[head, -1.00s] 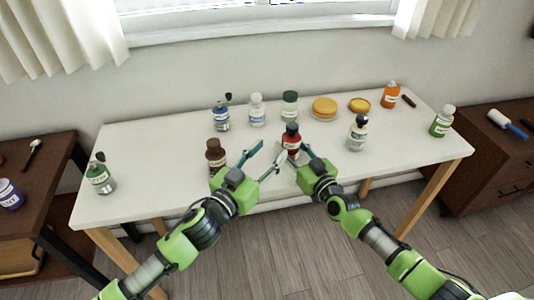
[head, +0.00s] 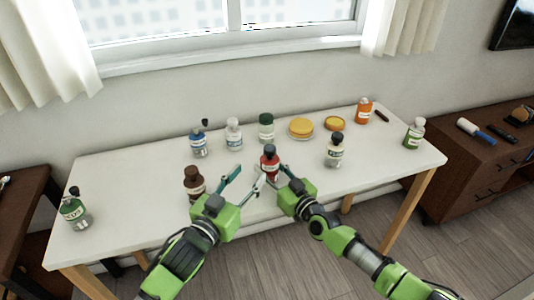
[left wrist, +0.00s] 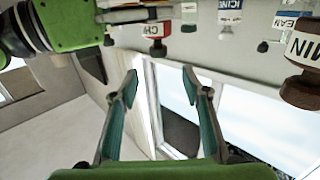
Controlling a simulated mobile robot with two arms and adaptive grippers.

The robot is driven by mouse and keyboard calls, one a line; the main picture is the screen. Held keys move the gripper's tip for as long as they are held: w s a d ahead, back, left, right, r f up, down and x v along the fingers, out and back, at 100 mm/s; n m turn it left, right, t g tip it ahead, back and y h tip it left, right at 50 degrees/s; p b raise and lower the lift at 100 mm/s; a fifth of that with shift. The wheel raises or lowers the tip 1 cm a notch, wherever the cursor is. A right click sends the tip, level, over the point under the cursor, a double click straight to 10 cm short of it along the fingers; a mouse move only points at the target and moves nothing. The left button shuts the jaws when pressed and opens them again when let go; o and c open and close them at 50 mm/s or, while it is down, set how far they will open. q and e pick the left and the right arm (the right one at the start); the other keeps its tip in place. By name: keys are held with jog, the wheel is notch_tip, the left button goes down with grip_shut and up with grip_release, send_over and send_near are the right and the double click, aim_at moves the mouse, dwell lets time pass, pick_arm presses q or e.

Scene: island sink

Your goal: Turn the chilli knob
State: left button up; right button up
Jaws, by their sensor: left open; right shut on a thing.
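The chilli bottle (head: 269,165) is red with a black knob-like cap (head: 270,149) and stands upright near the table's front middle. My right gripper (head: 275,175) is shut on the bottle's body from the front right. My left gripper (head: 246,178) is open and empty, just left of the bottle and apart from it. Its two fingers (left wrist: 160,82) also show spread in the left wrist view, with nothing between them.
A brown bottle (head: 194,185) stands close to my left gripper. Blue (head: 199,145), white (head: 233,135) and dark-green-capped (head: 266,128) bottles stand behind. A black-capped bottle (head: 334,153) is to the right. Yellow round items (head: 301,128) lie at the back.

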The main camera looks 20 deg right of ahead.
aim_at(268, 151)
pick_arm(q)
jog(key=shift+s+r, duration=0.15)
jog(key=shift+s, duration=0.05)
dwell(0.4)
jog(key=x, duration=1.2)
jog(key=shift+r, duration=0.3)
jog(key=shift+s+h, duration=0.1)
jog(key=shift+h, duration=0.3)
jog(key=c, duration=1.2)
